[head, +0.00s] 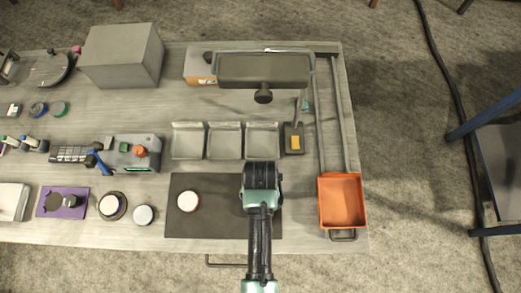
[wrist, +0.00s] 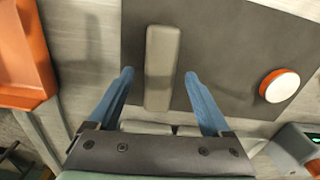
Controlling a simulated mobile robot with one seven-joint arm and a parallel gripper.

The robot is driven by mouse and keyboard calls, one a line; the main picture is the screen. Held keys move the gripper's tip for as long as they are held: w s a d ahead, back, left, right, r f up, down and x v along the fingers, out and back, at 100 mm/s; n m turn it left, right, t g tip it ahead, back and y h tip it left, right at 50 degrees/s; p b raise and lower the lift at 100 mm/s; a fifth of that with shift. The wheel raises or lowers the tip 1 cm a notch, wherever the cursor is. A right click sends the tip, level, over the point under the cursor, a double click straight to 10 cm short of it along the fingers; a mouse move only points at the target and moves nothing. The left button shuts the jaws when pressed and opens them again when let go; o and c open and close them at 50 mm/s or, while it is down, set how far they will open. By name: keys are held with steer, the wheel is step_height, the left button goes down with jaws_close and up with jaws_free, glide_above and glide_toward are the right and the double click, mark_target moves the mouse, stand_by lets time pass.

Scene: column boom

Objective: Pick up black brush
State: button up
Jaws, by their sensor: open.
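A long grey-olive block (wrist: 162,68) lies on the dark mat in the wrist view and looks like the brush, though no bristles show. In the head view it is hidden under my arm. My gripper (wrist: 159,74) is open and empty, with one blue fingertip on each side of the block and a gap on both sides. The fingers point at the mat from above. I cannot tell their exact height over it. My gripper also shows in the head view (head: 262,175), over the mat's right part.
The dark mat (head: 217,222) also bears a white round disc (head: 188,202). Three square trays (head: 226,142) and a small dark handled tool (head: 293,138) lie beyond. A grey box (head: 121,56) stands far left.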

steer(key=shift+f, duration=1.1)
jaws_close()
